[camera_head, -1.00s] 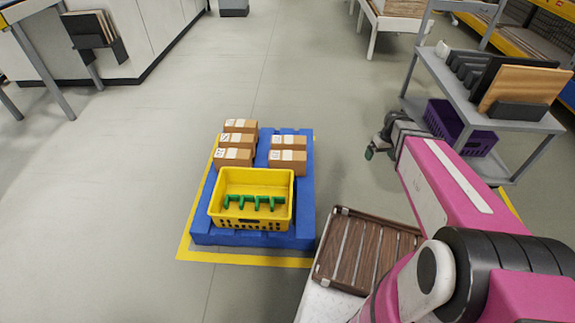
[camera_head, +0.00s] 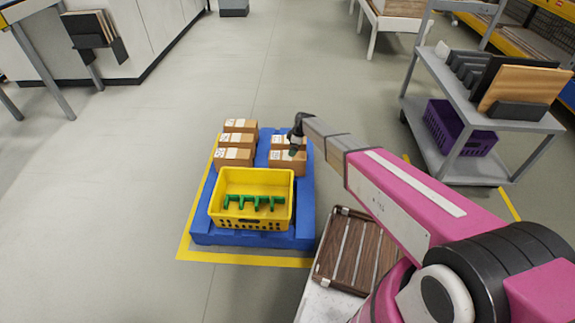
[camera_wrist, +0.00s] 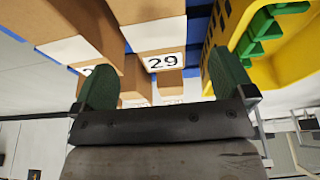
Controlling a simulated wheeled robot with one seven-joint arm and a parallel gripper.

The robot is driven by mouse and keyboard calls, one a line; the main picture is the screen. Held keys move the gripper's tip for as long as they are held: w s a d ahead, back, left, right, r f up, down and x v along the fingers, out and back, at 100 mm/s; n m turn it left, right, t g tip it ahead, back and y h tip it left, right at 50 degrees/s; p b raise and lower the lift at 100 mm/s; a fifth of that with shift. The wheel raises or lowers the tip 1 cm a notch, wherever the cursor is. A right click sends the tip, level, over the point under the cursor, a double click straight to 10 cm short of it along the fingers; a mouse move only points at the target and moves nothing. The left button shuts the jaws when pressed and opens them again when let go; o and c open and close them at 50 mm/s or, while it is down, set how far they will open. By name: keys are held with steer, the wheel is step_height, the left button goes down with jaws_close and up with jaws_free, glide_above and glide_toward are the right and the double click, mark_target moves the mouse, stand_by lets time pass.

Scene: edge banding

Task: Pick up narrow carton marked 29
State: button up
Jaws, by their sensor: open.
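The carton marked 29 (camera_wrist: 164,62) is brown with a white label. In the wrist view it shows ahead, between my two green fingers. My gripper (camera_wrist: 163,82) is open, with nothing between the fingertips that I can see held. In the head view my gripper (camera_head: 294,146) hangs over the right column of cartons (camera_head: 288,166) on the blue pallet and hides part of them. The numbers are too small there to tell which one is 29.
The blue pallet (camera_head: 303,226) also holds three cartons (camera_head: 234,157) in a left column. A yellow crate (camera_head: 252,181) with green pieces stands at its front, and it shows close on the right in the wrist view (camera_wrist: 235,40). A grey cart (camera_head: 450,90) stands right.

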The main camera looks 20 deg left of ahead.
mark_target(287, 158)
steer(key=x, duration=1)
steer(key=shift+w+a, duration=0.1)
steer(key=shift+w, duration=0.2)
steer(key=c, duration=1.1)
steer(key=shift+r, duration=0.1)
